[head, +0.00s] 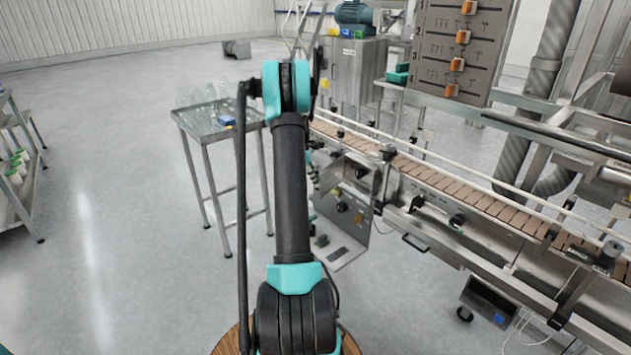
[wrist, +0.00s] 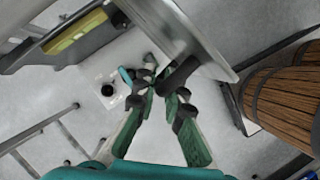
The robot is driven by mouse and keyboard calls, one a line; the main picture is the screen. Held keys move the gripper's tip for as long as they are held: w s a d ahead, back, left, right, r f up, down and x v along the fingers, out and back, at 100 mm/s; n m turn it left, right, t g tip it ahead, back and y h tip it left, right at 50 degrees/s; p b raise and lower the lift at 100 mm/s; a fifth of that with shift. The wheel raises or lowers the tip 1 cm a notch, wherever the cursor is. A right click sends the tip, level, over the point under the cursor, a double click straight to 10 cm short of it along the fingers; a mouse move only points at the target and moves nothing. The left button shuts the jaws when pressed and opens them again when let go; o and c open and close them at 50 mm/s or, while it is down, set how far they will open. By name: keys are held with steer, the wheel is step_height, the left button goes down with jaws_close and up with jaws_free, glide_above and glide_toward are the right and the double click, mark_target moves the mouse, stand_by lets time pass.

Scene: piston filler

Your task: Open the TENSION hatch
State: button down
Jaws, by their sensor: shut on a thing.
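My gripper (wrist: 160,82) shows in the wrist view with its green-padded fingers closed together on a dark handle (wrist: 180,75). The handle sits against a grey metal plate (wrist: 190,35), seen nearly edge-on, which I take for the hatch. No TENSION lettering is readable. How far the hatch is open I cannot tell.
The conveyor (head: 470,195) runs along the right. A metal table (head: 196,128) with clear bottles stands left of my arm. A numbered grey board (head: 460,50) with orange switches is at the upper right. The floor on the left is clear up to a shelf (head: 28,190).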

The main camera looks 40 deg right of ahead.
steer(key=w+d, duration=0.1)
steer(key=w, duration=0.5)
steer(key=shift+w, duration=0.2)
steer(key=c, duration=1.9)
jaws_free()
steer(key=v, duration=1.2)
steer(key=shift+s, duration=0.1)
